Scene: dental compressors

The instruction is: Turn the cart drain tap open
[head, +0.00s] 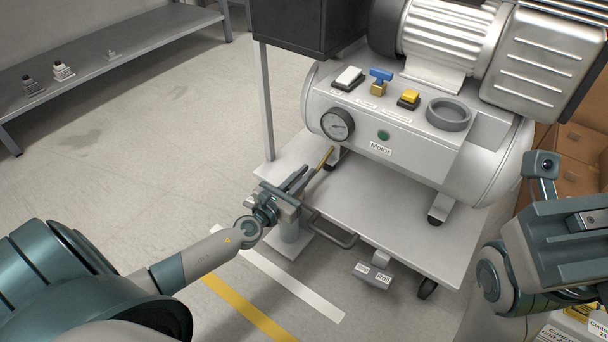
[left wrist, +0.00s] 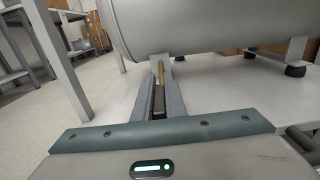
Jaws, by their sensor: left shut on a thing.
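The compressor cart (head: 390,220) carries a grey tank with a front panel. A slim brass piece (head: 325,157), which looks like part of the drain tap, shows below the gauge near the tank's left end. My left gripper (head: 300,180) is shut at the near end of this piece. In the left wrist view, the fingers (left wrist: 158,98) close on a dark part (left wrist: 159,100), and the brass piece (left wrist: 160,72) runs on from it toward the tank. The fingers hide part of the join. My right gripper (head: 575,225) is at the right edge, its fingertips not clear.
A gauge (head: 338,124), a blue-handled tap (head: 380,78), and white and yellow switches are on the compressor. A cart pedal (head: 372,275) stands below the front edge. A grey shelf (head: 110,60) is at the left. Open floor (head: 130,180) lies between.

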